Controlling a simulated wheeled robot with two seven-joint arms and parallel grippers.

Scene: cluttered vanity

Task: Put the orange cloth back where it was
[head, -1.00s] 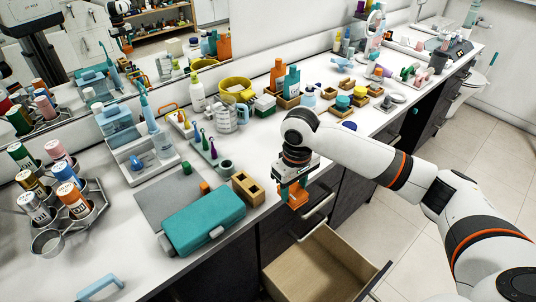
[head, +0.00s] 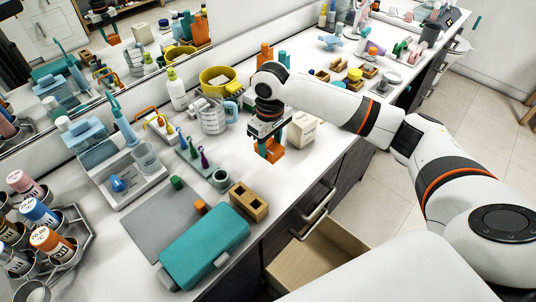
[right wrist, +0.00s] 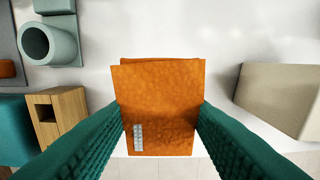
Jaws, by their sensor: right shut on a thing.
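The orange cloth (right wrist: 160,95) is a folded piece with a small pale label near its lower left corner in the right wrist view. My right gripper (right wrist: 160,125) has its green fingers on both sides of the cloth and is shut on it. In the head view the cloth (head: 270,151) hangs below my right gripper (head: 271,140), over the white counter near its front edge. I cannot tell whether the cloth touches the counter. My left gripper is not in view.
A wooden block with holes (head: 249,202) and a teal case (head: 204,247) lie to the left. A cream box (head: 302,130) stands close on the right. A drawer (head: 312,258) is open below the counter edge. Bare white counter (right wrist: 200,35) surrounds the cloth.

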